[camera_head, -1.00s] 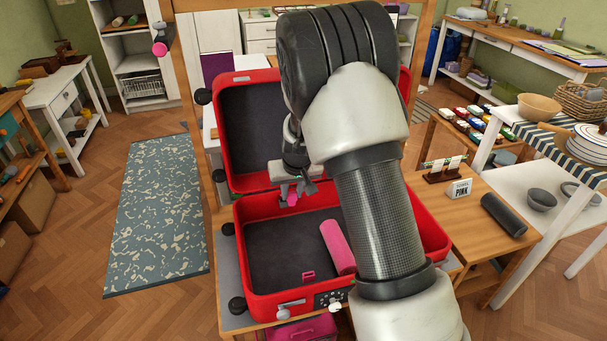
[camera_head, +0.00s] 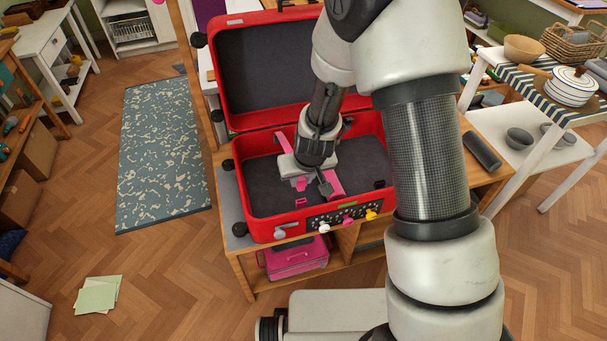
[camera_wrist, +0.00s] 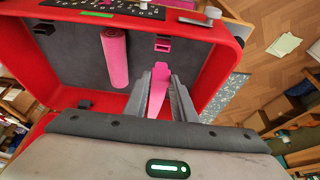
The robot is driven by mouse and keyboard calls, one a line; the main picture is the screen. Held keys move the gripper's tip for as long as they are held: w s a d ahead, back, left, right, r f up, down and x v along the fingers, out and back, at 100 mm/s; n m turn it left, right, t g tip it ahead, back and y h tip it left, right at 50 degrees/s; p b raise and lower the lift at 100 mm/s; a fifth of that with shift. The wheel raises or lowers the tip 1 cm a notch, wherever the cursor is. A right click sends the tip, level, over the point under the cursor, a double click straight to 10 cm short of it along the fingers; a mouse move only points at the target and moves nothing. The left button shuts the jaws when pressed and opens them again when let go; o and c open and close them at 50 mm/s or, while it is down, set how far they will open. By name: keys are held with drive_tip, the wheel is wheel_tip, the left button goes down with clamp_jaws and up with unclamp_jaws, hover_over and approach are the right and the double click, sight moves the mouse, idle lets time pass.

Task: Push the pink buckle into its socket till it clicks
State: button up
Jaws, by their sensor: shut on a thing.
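My gripper (camera_head: 310,185) is shut on the pink buckle (camera_head: 301,184) inside the open red suitcase (camera_head: 245,190). In the wrist view, the pink buckle (camera_wrist: 158,85) lies between the two grey fingers, its narrow end pointing towards the socket. A pink strap (camera_head: 284,146) shows behind my gripper. The small pink socket (camera_head: 301,202) is on the case floor near the front wall. It also shows in the wrist view (camera_wrist: 162,44), just beyond the buckle's tip, with a gap between them. Part of the buckle is hidden by the fingers.
A pink roll (camera_wrist: 116,57) lies on the case floor beside the buckle, close to my gripper. The front wall carries a dark panel with knobs (camera_head: 348,220). The raised lid (camera_head: 270,75) stands behind. Dark floor left of the socket (camera_head: 265,185) is clear.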

sight(301, 190)
drive_tip(key=shift+f+b, duration=2.05)
drive_tip(key=shift+f, duration=0.15)
drive_tip(key=shift+f+b, duration=1.45)
drive_tip(key=shift+b, duration=0.1)
idle(0.7)
drive_tip(key=o, duration=1.1)
drive_tip(key=shift+r, duration=0.15)
